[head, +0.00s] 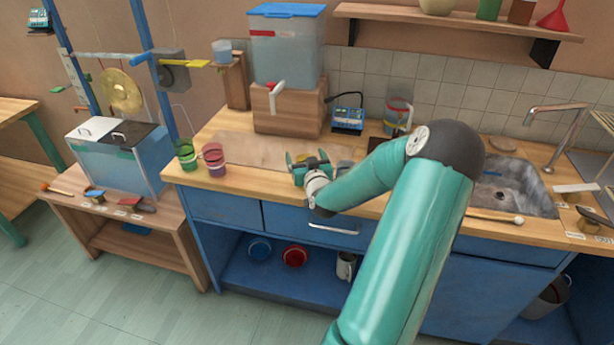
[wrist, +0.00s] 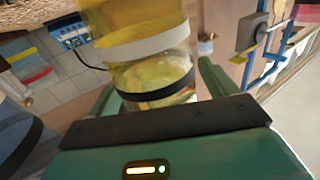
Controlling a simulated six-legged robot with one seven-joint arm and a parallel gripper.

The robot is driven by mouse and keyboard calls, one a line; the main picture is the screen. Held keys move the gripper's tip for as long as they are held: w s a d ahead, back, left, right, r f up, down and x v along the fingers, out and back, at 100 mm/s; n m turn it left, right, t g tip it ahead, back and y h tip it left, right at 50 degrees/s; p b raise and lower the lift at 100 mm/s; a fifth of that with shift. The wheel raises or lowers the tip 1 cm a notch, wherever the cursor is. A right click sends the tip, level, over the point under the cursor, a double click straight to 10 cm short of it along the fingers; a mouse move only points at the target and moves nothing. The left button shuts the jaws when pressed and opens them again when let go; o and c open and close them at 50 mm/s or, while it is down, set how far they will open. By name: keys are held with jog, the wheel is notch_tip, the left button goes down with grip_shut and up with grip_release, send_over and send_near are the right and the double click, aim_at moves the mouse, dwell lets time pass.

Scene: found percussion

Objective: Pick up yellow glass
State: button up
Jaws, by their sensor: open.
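The yellow glass (wrist: 150,68) fills the upper middle of the wrist view. It is see-through yellow, with a pale band and a dark band around it. My gripper (wrist: 157,78) is open, with one finger on either side of the glass; I cannot tell whether either finger touches it. In the head view my gripper (head: 308,160) is at the counter's front part, left of centre. I cannot make out the yellow glass there; my gripper and arm may hide it.
A green glass (head: 187,156) and a pink glass (head: 213,161) stand left on the wooden counter (head: 245,180). A clear tank with a blue lid (head: 286,50) sits on a wooden box (head: 285,110) behind. A sink (head: 510,190) lies right of my arm.

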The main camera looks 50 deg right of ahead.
jog(key=c, duration=1.5)
